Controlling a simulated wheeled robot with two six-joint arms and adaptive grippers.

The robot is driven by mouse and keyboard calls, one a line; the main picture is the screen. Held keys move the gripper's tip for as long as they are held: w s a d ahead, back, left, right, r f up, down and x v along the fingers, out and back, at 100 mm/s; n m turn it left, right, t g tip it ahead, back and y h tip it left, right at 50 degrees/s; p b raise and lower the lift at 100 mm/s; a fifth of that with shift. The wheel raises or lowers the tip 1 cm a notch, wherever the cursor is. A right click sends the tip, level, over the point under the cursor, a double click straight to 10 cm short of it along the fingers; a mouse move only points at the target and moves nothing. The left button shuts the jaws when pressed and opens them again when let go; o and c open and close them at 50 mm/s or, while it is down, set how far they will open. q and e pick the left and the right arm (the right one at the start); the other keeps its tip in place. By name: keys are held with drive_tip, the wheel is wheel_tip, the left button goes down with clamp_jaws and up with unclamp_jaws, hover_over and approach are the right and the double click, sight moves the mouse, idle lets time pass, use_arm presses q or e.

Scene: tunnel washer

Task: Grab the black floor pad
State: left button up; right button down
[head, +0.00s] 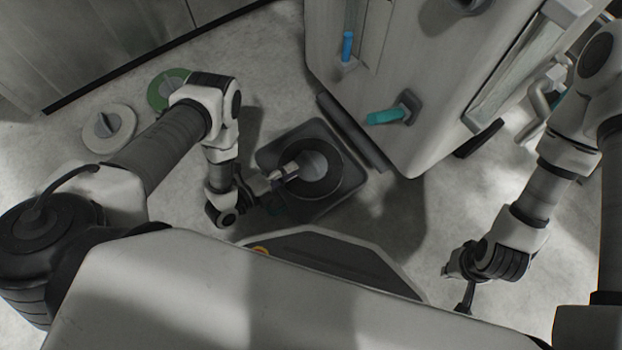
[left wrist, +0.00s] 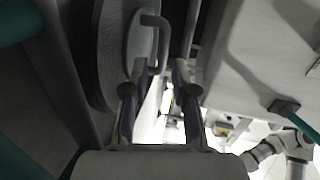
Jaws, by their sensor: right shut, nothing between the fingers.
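The black floor pad (head: 330,189) is a dark round disc with a grey centre (head: 314,166). It lies on a dark square base (head: 268,157) on the floor, in the middle of the head view. In the left wrist view the pad (left wrist: 92,50) is seen edge-on at upper left, with a grey bar handle (left wrist: 163,40) on its hub. My left gripper (head: 291,170) is over the pad's left part. In the wrist view its fingers (left wrist: 160,72) are apart, with the handle just ahead of the gap; contact cannot be told. My right gripper (head: 466,295) is shut and empty, at lower right.
A green pad (head: 160,92) and a white pad (head: 108,129) lie on the floor at left. A light grey machine (head: 415,75) with a teal handle (head: 386,116) and a blue handle (head: 347,47) stands close behind the base. Floor around my right gripper is clear.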

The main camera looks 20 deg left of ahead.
sight(310, 158)
use_arm(q)
drive_tip(key=shift+w+d+f, duration=0.25)
drive_tip(key=shift+w+f, duration=0.1)
drive_tip(key=b+x, duration=0.5)
drive_tip(key=x, duration=0.1)
drive_tip(key=shift+w+d+r, duration=0.1)
drive_tip(key=shift+d+r, duration=0.05)
drive_tip(key=shift+d, duration=0.1)
drive_tip(key=shift+w+d+r, duration=0.1)
drive_tip(key=shift+w, duration=0.1)
drive_tip(key=shift+r, duration=0.1)
clamp_jaws()
